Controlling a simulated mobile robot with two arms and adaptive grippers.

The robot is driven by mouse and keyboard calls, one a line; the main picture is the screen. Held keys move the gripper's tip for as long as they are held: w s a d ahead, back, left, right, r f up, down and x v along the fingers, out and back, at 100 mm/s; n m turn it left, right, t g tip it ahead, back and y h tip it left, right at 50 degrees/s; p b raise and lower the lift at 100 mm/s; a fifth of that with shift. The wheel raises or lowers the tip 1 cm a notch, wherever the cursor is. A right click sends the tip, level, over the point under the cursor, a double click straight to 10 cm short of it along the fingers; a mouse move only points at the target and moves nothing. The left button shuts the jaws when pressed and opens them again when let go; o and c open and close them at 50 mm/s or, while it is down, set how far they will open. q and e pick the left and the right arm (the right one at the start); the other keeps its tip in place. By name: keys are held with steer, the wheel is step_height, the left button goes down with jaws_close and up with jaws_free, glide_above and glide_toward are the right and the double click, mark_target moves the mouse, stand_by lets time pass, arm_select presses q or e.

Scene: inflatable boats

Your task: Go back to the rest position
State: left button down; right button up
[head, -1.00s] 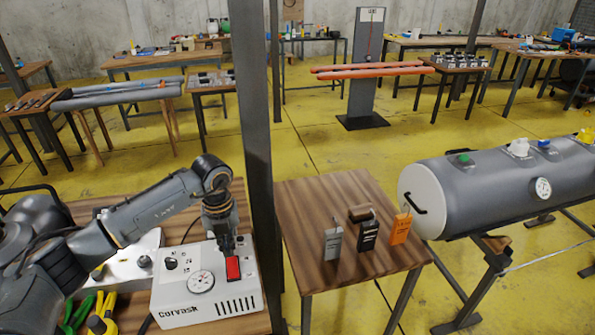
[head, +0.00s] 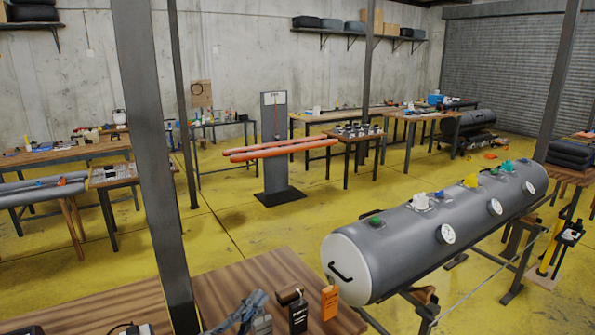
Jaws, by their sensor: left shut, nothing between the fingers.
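My left gripper (head: 245,307) shows only in part at the bottom edge of the head view, as blue-grey fingers over the near wooden table. It is shut and empty. It lies in front of or beside the grey handheld device (head: 263,325); I cannot tell whether they touch. The rest of my left arm is out of the picture. My right gripper is not in view.
A black device (head: 298,316) and an orange one (head: 329,302) stand on the wooden table (head: 225,283). A dark post (head: 155,160) rises at its left. A grey cylinder tank (head: 400,245) lies to the right. Yellow floor is open beyond.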

arm_select(q)
steer(key=s+a+f+n+g+y, duration=0.4)
steer(key=s+a+f+n+y, duration=0.1)
steer(key=a+f+n+y, duration=0.85)
steer(key=s+f+n+g+h, duration=0.1)
steer(key=s+f+g, duration=0.3)
steer(key=s, duration=0.3)
steer(key=s+d+f+g, duration=0.1)
steer(key=s+f+g, duration=0.2)
steer(key=s+f, duration=0.35)
steer(key=s+f+n+g+h, duration=0.1)
steer(key=s+f+g, duration=0.25)
steer(key=s, duration=0.55)
step_height(320, 180, down, 26)
steer(key=g+b, duration=0.1)
steer(key=b, duration=0.2)
steer(key=s+a+f+g+b, duration=0.1)
steer(key=s+a+f+b, duration=0.1)
steer(key=s+f, duration=1.5)
step_height(320, 180, down, 3)
steer(key=shift+s+a+m+g, duration=0.15)
steer(key=shift+a+m+g, duration=0.2)
steer(key=shift+a+m, duration=0.15)
